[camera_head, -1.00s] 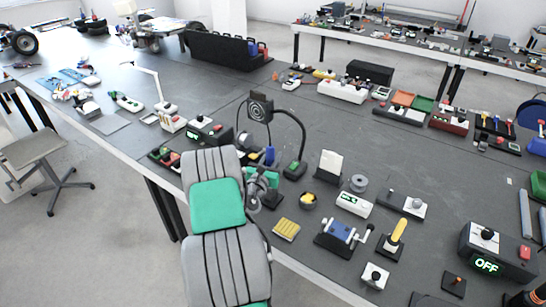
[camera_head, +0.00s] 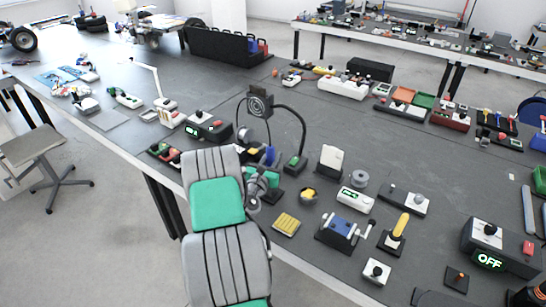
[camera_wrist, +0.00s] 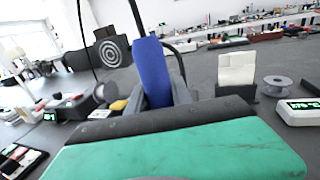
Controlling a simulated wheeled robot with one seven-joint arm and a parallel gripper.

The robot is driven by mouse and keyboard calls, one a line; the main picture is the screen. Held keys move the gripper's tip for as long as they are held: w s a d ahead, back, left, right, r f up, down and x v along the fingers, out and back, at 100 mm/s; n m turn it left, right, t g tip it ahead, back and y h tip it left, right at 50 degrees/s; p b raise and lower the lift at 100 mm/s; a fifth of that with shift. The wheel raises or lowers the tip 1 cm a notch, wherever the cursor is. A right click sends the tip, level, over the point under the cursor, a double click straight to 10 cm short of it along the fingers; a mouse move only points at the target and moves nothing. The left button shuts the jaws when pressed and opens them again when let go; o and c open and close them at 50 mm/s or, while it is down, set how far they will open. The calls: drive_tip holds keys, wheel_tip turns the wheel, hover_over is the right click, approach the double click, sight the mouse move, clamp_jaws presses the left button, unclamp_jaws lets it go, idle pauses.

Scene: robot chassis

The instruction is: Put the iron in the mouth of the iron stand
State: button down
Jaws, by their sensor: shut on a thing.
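The iron (camera_wrist: 152,72) has a blue handle and stands nearly upright in the wrist view, a dark rod or cord rising from its top. My gripper (camera_wrist: 160,98) is shut on this handle; its grey fingers show low on either side. In the head view the blue handle (camera_head: 269,156) shows just above my gripper (camera_head: 262,178), over the near part of the table. What seems to be the iron stand is a grey round holder (camera_wrist: 105,92) beside a yellow sponge, left of the handle and apart from it. The iron's tip is hidden.
A black disc-faced fume extractor (camera_head: 260,106) on a bent arm stands behind my gripper. A black station with a green display (camera_head: 208,127) is left of it. A white card holder (camera_head: 331,160) and a spool (camera_head: 358,178) are to the right. Free tabletop lies farther back.

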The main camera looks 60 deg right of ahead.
drive_tip(key=shift+f+b, duration=0.9)
drive_tip(key=shift+f, duration=0.3)
drive_tip(key=c, duration=1.1)
unclamp_jaws()
drive_tip(key=a, duration=0.2)
drive_tip(key=a+b, duration=0.1)
drive_tip(key=a, duration=0.2)
drive_tip(key=s+a+b, duration=0.1)
drive_tip(key=a, duration=0.1)
drive_tip(key=shift+a, duration=0.4)
drive_tip(key=shift+r, duration=0.15)
wheel_tip(320, 180, up, 10)
drive_tip(key=p, duration=0.9)
drive_tip(key=shift+p, duration=0.4)
